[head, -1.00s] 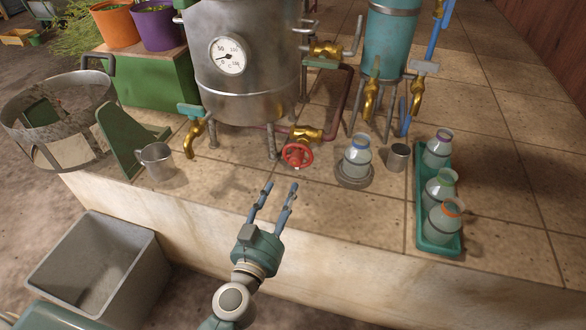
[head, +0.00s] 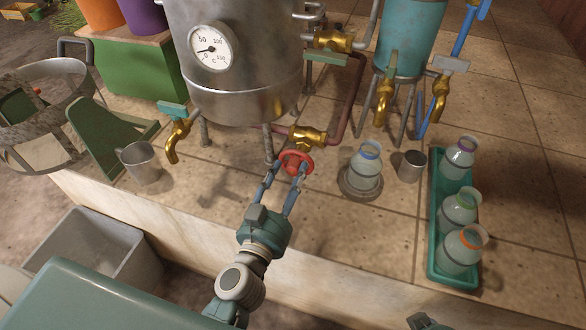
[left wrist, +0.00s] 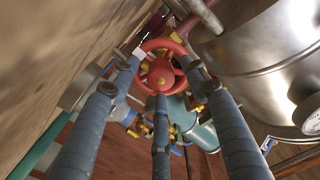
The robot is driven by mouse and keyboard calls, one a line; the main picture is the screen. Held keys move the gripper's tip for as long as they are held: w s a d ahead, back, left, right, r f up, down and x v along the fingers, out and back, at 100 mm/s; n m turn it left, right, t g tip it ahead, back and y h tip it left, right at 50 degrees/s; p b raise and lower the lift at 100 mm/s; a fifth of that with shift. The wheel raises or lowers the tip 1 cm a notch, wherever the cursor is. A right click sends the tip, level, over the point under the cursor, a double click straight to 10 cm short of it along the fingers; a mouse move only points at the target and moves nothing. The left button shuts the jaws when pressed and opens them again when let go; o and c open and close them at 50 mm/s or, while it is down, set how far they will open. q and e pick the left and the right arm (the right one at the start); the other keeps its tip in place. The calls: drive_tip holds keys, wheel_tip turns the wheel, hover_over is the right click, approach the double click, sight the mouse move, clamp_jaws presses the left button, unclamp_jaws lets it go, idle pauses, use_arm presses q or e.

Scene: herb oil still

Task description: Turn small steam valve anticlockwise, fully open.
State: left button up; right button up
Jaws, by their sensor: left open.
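The small steam valve has a red handwheel (head: 296,156) on a brass body (head: 308,136), low in front of the steel still. My left gripper (head: 286,172) is open, its fingertips on either side of the wheel. In the left wrist view, the red wheel (left wrist: 161,73) faces the camera, with its spokes and hub visible. The blue-grey fingers of the left gripper (left wrist: 162,84) spread around the wheel's near side; I cannot tell whether they touch it. A dark and teal piece at the bottom right edge of the head view, likely my right gripper (head: 424,321), is mostly cut off.
The steel still (head: 235,95) with its dial stands just behind the valve. A brass tap (head: 178,138) and metal mug (head: 140,163) are left. A jar (head: 366,164) on a round base, a small cup (head: 411,166) and a green tray (head: 436,235) of jars are right.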

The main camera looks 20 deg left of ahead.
use_arm(q)
drive_tip(key=shift+c, duration=0.5)
drive_tip(key=c, duration=1.1)
drive_tip(key=shift+o, duration=0.2)
drive_tip(key=shift+n, duration=0.3)
